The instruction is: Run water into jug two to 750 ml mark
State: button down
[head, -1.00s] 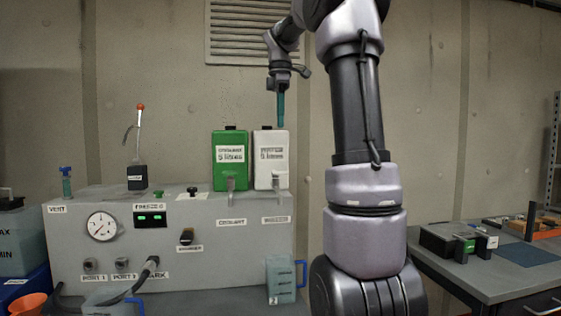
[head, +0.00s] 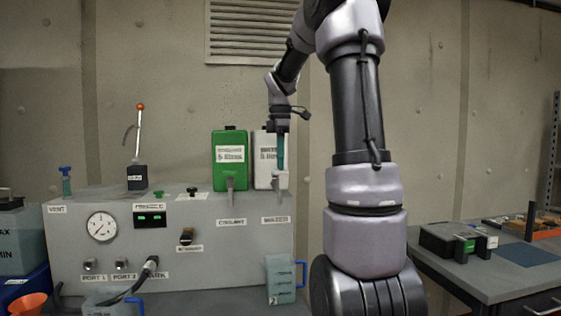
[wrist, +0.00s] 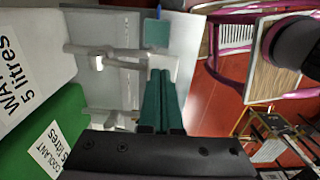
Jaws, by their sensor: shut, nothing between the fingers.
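The white water container (head: 262,160) stands on the grey panel bench, its tap (head: 279,186) hanging over the front edge. My gripper (head: 281,168) points straight down in front of this container, its teal fingers shut and empty. In the wrist view my fingertips (wrist: 161,78) are at a white tap part (wrist: 162,62); I cannot tell whether they touch it. A pale translucent jug (head: 281,280) with a blue handle stands below the tap. A second blue-handled jug (head: 108,304) stands at the lower left, partly cut off.
A green coolant container (head: 229,147) stands just left of the water one. A gauge (head: 102,227), display, ports and a hose (head: 147,270) are on the panel's left side. A side table (head: 490,275) with boxes is at the right.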

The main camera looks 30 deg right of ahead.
jog(key=shift+s+a+f+t, duration=0.15)
jog(key=shift+s+f+t, duration=0.3)
jog(key=shift+f+t, duration=0.3)
jog(key=shift+s+f+t+h, duration=0.2)
jog(key=shift+f+t+h, duration=0.25)
jog(key=shift+f, duration=0.1)
notch_tip(320, 180, down, 2)
jog(key=shift+s+a+f, duration=0.1)
jog(key=shift+s, duration=0.05)
jog(key=shift+s+f, duration=0.15)
jog(key=shift+a, duration=0.1)
dwell(2.0)
